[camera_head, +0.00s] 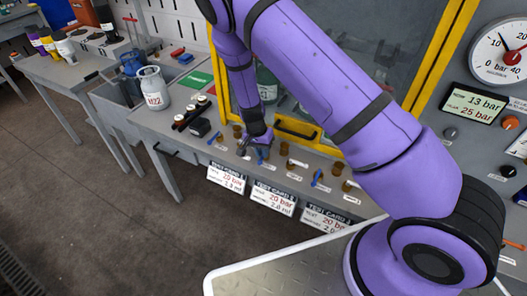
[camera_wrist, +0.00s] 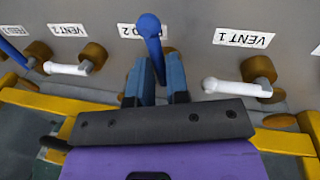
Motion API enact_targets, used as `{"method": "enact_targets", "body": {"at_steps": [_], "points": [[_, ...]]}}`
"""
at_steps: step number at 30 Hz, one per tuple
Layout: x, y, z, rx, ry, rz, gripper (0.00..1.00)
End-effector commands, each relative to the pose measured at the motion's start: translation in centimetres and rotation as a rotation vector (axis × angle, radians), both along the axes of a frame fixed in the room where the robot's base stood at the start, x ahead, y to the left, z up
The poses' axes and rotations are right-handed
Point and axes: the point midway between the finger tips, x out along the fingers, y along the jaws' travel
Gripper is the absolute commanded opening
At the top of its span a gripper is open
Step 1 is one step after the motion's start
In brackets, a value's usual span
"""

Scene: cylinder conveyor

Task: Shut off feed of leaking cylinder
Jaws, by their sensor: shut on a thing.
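In the wrist view, my gripper (camera_wrist: 158,72) is shut on a blue valve handle (camera_wrist: 149,27). The handle's rounded end sticks out past the fingertips, in front of a label (camera_wrist: 143,31) that is partly hidden and ends in "2". White handles, VENT 2 (camera_wrist: 70,68) at left and VENT 1 (camera_wrist: 236,88) at right, sit apart from the fingers. Part of a blue handle (camera_wrist: 14,54) shows beside the FEED 3 label. In the head view, my gripper (camera_head: 258,139) is low at the valve panel. A greenish cylinder (camera_head: 267,83) stands behind the guard; no leak is visible.
A yellow-framed guard (camera_head: 219,75) rises behind the valves. Test cards (camera_head: 273,198) hang along the panel's front edge. A gauge (camera_head: 502,50) and a display (camera_head: 476,105) reading 13 bar and 25 bar are at right. A grey container (camera_head: 153,88) stands on the bench at left.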

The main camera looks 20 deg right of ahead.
Motion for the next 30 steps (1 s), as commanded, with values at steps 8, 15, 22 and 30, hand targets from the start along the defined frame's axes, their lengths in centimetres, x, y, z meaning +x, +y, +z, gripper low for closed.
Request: {"method": "enact_targets", "body": {"at_steps": [8, 15, 22, 30], "points": [[0.34, 0.15, 0.06, 0.001, -0.004, -0.111, 0.00], [0.40, 0.17, 0.07, 0.001, -0.004, -0.141, 0.00], [0.41, 0.17, 0.07, 0.001, -0.004, -0.142, 0.00], [0.37, 0.17, 0.05, 0.000, -0.003, -0.142, 0.39]]}}
